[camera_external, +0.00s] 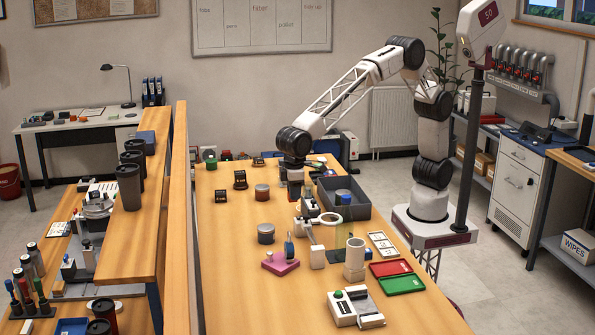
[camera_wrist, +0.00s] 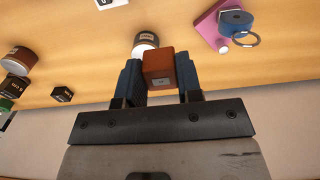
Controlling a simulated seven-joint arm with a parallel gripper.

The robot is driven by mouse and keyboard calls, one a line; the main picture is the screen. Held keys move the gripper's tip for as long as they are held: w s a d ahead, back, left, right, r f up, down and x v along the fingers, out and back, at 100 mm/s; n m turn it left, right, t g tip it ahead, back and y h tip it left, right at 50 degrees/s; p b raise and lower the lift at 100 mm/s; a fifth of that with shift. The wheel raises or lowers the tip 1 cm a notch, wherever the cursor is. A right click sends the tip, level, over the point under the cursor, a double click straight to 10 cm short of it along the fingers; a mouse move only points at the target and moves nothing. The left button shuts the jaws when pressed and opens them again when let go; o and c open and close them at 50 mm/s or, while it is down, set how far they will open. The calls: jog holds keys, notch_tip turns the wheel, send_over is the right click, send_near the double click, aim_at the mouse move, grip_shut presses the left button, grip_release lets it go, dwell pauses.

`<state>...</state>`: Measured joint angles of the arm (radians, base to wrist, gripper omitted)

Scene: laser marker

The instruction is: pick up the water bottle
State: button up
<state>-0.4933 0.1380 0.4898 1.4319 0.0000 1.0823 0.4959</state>
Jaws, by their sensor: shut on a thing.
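My gripper (camera_wrist: 159,82) is shut on a reddish-brown, block-shaped thing (camera_wrist: 159,68) with a small pale label, held between its two blue fingers. I cannot tell whether this is the water bottle. In the external view my gripper (camera_external: 295,188) is over the far middle of the wooden table, beside the grey bin; what it holds is not clear there. Dark bottle-like tumblers (camera_external: 128,188) stand on the raised shelf at left, and grey bottles with dark caps (camera_external: 36,258) stand at lower left. No thing in view is clearly marked as the water bottle.
A grey bin (camera_external: 358,208) is right of my gripper. A ring stand (camera_external: 328,217), a pink block (camera_external: 280,263), a pale cylinder (camera_external: 355,259) and red and green trays (camera_external: 402,284) are nearer. A wooden partition (camera_external: 180,220) edges the table. The table's near left is clear.

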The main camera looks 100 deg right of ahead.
dwell(0.8)
jog(key=shift+s+a+f, duration=0.1)
jog(key=shift+s+a, duration=0.05)
jog(key=shift+s, duration=0.35)
jog(key=s+f, duration=0.1)
jog(key=s, duration=0.2)
jog(key=s+a+f, duration=0.1)
jog(key=s, duration=0.3)
jog(key=s+f, duration=0.1)
jog(key=s, duration=0.2)
jog(key=shift+s+a+f, duration=0.15)
jog(key=shift+s+f, duration=0.05)
jog(key=s+f, duration=0.4)
jog(key=s, duration=0.8)
jog(key=shift+d, duration=0.4)
jog(key=shift+f, duration=0.15)
jog(key=shift+f, duration=3)
jog(key=shift+f, duration=1.85)
